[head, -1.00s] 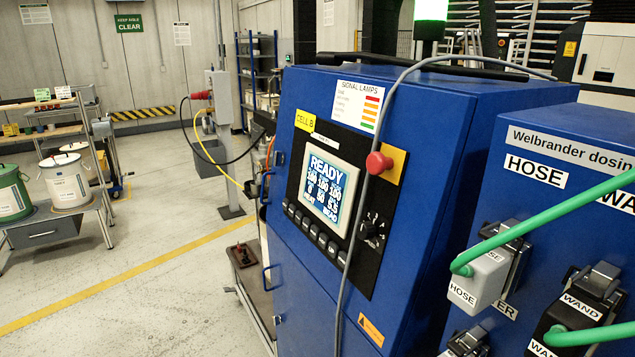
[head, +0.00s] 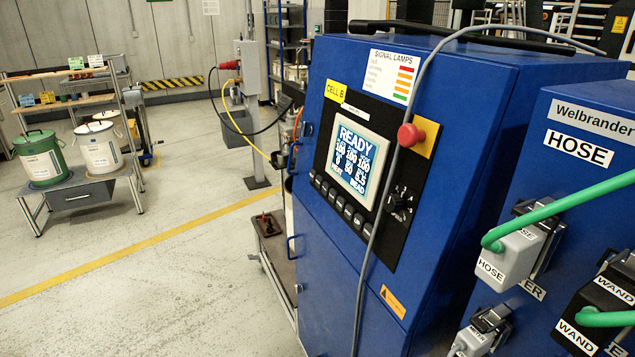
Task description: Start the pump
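A blue control cabinet marked CELL B (head: 445,130) stands in the middle of the head view. Its screen (head: 353,162) reads READY with rows of numbers. A row of buttons (head: 341,205) runs below the screen, and a dark rotary switch (head: 402,204) sits to the lower right. A red mushroom button (head: 410,135) is on a yellow plate. A green-lidded drum (head: 40,158) and a white drum (head: 99,148) stand on a low stand at the left. I cannot tell which part is the pump. Neither of my grippers is in view.
A blue unit (head: 540,120) at the right carries HOSE and WAND connectors with green cables. A grey cable hangs across the cabinet front. A low cart (head: 270,235) stands left of the cabinet. The floor with a yellow line (head: 130,247) is clear between cabinet and drums.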

